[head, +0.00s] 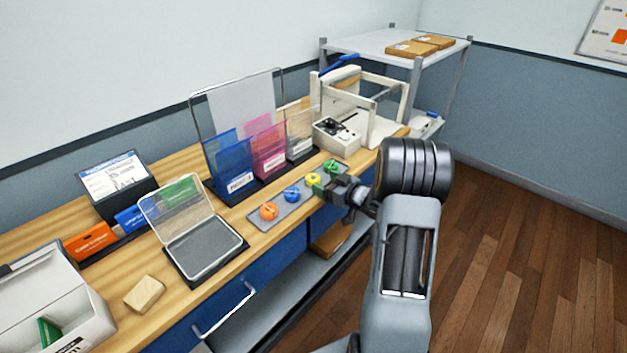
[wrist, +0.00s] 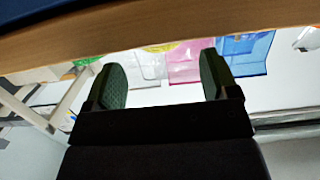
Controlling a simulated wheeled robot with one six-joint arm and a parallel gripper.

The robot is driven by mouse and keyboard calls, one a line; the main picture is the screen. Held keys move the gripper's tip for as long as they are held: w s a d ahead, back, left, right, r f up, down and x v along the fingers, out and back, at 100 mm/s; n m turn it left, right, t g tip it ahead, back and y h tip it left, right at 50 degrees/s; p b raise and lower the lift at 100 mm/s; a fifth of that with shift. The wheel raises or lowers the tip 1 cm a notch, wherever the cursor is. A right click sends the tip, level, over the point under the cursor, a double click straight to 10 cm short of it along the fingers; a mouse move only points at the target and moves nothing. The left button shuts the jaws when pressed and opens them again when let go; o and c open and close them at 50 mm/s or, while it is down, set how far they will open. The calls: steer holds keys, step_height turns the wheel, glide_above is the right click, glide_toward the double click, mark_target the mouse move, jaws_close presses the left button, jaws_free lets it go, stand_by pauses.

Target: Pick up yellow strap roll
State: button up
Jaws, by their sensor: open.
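The yellow strap roll (head: 313,180) sits on a grey tray (head: 285,213) on the wooden bench, between a blue roll (head: 292,194) and a green roll (head: 331,167). An orange roll (head: 268,211) is at the tray's near left end. My gripper (head: 325,189) is at the bench's front edge, just beside the yellow roll; I cannot tell whether it touches. In the wrist view my gripper (wrist: 163,82) is open, with nothing held between its fingers. A sliver of the yellow roll (wrist: 160,48) shows beyond the bench edge, mostly hidden.
Blue, pink and clear pockets (head: 268,153) stand behind the tray. An open clear-lidded case (head: 205,245) lies left of it. A cream machine (head: 337,138) stands at right. The bench edge (wrist: 150,36) spans the top of the wrist view. Floor at right is clear.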

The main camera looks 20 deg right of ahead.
mark_target(315, 178)
steer(key=shift+p+x, duration=0.5)
steer(key=shift+x, duration=2.15)
steer(key=c, duration=1)
steer(key=shift+r, duration=0.15)
